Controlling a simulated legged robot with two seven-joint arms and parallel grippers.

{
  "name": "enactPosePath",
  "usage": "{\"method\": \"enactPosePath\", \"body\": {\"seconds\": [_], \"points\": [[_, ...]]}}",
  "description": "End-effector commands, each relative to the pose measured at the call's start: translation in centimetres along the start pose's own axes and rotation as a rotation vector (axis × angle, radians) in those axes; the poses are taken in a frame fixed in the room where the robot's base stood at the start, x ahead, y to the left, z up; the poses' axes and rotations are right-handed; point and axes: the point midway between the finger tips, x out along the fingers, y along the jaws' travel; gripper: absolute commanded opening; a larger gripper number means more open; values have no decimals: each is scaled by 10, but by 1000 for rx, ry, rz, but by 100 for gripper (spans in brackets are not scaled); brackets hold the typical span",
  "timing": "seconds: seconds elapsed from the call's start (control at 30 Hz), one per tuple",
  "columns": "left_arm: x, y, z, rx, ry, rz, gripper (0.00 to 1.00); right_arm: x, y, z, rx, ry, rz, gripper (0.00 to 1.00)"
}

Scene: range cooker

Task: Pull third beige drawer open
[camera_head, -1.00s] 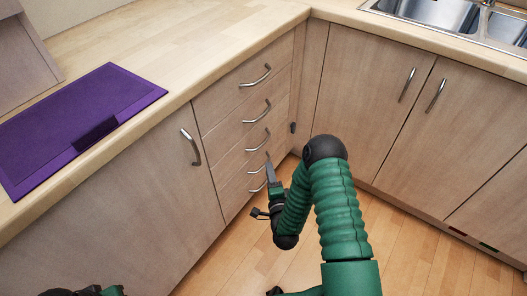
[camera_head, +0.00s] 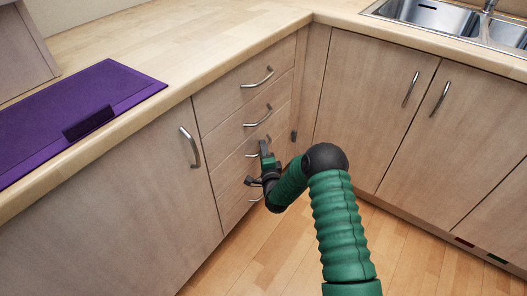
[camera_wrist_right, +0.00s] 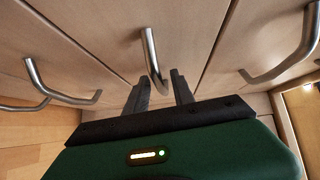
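My left gripper is out of view.
The second drawer's handle (camera_head: 258,116) is just above, and the bottom handle (camera_head: 255,198) is below my right wrist. A cabinet door (camera_head: 120,210) is left of the drawers, with corner cabinets (camera_head: 365,110) to the right. A purple panel (camera_head: 60,125) lies on the worktop.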

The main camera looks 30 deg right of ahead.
Motion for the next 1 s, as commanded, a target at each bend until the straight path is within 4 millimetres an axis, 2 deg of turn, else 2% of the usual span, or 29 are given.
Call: {"method": "enactPosePath", "body": {"seconds": [0.03,0.2,1.0], "points": [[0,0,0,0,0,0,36,0,0,0,0,0,0,22],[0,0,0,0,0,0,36,0,1,0,0,0,1,0],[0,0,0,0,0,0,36,-2,4,2,1,-4,9,0]]}}
